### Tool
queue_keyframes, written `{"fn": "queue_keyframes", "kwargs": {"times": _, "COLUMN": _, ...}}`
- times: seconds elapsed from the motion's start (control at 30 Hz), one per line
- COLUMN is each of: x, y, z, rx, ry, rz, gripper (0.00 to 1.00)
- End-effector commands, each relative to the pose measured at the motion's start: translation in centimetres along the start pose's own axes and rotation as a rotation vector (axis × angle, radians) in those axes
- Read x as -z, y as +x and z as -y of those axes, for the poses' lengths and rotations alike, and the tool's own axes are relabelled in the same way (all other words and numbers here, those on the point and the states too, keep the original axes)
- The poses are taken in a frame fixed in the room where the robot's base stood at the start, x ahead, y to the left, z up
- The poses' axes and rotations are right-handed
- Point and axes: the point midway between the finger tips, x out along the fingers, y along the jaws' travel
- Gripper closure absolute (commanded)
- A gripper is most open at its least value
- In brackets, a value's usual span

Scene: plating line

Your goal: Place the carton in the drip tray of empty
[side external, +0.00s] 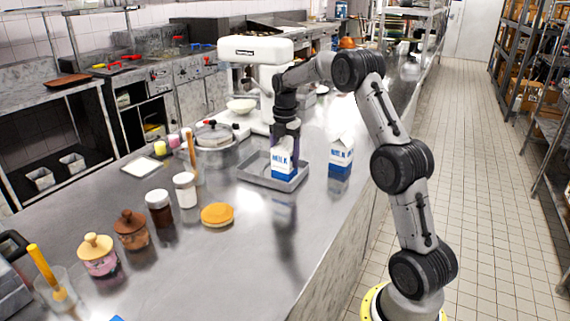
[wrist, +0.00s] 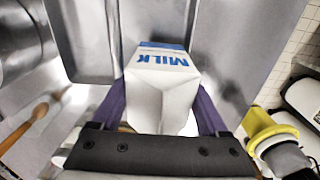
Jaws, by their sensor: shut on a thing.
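A blue and white milk carton (side external: 283,160) is between the fingers of my gripper (side external: 285,140), upright at the drip tray in the side view. The carton (wrist: 165,85) fills the middle of the wrist view, with purple fingers on both sides. My gripper (wrist: 165,110) is shut on it. The grey drip tray (side external: 245,172) lies on the steel counter, below the white mixer-like machine; its floor (wrist: 85,40) shows in the wrist view. The carton's base appears in or just above the tray; I cannot tell if it touches.
A second milk carton (side external: 341,153) stands on the counter right of the tray. A lidded pot (side external: 215,150) stands close on the left. Several jars and an orange-topped round thing (side external: 217,214) are nearer. The counter's front right is clear.

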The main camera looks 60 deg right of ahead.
Motion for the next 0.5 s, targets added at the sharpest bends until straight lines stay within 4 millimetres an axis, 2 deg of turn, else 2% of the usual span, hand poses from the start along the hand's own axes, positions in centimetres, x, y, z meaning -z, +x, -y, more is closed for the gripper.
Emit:
{"fn": "queue_keyframes", "kwargs": {"times": 0.1, "x": 0.1, "y": 1.7, "z": 0.1, "rx": 0.002, "ry": 0.0, "rz": -0.001, "gripper": 1.0}}
{"fn": "queue_keyframes", "kwargs": {"times": 0.17, "x": 0.1, "y": 2.1, "z": 0.1, "rx": 0.001, "ry": 0.0, "rz": 0.0, "gripper": 1.0}}
{"fn": "queue_keyframes", "kwargs": {"times": 0.5, "x": 0.1, "y": 2.3, "z": 0.1, "rx": 0.0, "ry": 0.0, "rz": 0.0, "gripper": 1.0}}
